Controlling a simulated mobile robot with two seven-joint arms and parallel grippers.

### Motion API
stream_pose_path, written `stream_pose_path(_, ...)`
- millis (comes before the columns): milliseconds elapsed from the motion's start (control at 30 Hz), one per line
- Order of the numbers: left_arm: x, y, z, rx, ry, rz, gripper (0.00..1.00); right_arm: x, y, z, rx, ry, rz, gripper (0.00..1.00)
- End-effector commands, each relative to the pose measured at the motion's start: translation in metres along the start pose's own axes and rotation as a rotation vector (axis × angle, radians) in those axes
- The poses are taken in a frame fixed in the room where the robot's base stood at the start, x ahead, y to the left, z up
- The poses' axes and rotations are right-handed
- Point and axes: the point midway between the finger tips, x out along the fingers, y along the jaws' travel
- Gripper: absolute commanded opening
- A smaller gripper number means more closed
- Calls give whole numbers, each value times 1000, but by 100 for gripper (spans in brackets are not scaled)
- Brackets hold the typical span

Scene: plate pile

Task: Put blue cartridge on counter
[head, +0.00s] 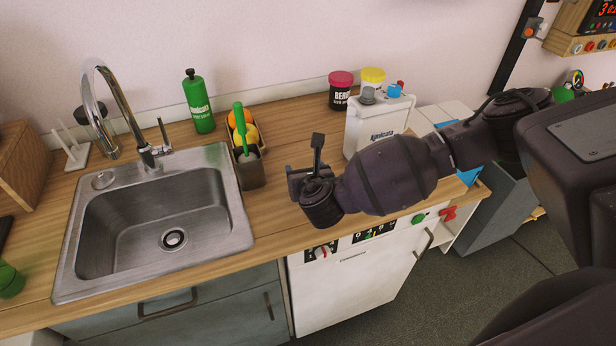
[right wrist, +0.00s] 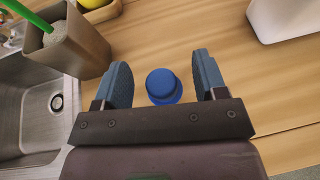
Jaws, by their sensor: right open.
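The blue cartridge (right wrist: 163,86) shows in the right wrist view as a round blue piece over the wooden counter (right wrist: 180,35). It lies between the two fingers of my right gripper (right wrist: 164,82), with a gap on each side. The right gripper (head: 304,172) is open, above the counter to the right of the sink in the head view. The cartridge cannot be made out in the head view, where my gripper and arm cover that spot. My left gripper is not in view.
The sink (head: 100,215) and a utensil holder (head: 250,172) with a green brush stand left of my right gripper. A white machine (head: 375,125) stands behind my right arm, near a red-lidded jar (head: 340,92). Bare counter (head: 285,135) lies behind the gripper.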

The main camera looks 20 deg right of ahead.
Motion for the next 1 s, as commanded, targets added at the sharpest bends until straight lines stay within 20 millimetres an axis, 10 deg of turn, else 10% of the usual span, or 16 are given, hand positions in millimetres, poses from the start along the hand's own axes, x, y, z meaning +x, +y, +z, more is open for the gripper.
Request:
stream_pose_path(600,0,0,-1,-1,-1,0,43,-96,0,0,1,2,2,65)
stream_pose_path(1000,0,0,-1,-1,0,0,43,-120,0,0,0,-1,0,65)
